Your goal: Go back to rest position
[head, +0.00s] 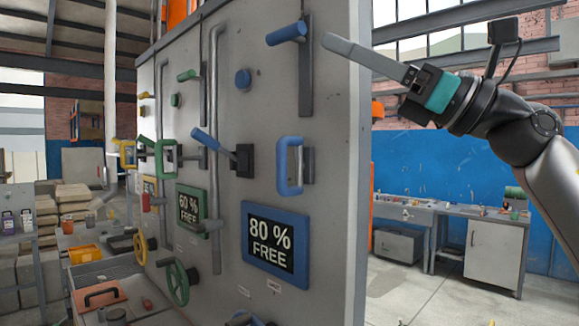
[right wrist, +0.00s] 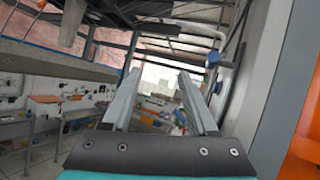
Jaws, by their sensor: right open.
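My right gripper (head: 332,44) is raised at the upper right in the head view, in front of the upper right edge of the grey panel (head: 335,120). Its long grey fingers overlap in that view, near a blue-handled lever (head: 287,33). In the right wrist view the gripper (right wrist: 158,74) shows its two fingers spread apart with nothing between them. It is open and empty. My left gripper does not show in either view.
The panel carries a blue handle (head: 290,165), a blue display (head: 275,242) reading "80 % FREE", a green display (head: 192,208) and a green handwheel (head: 179,283). A grey workbench (head: 490,215) stands behind at right. Floor right of the panel looks clear.

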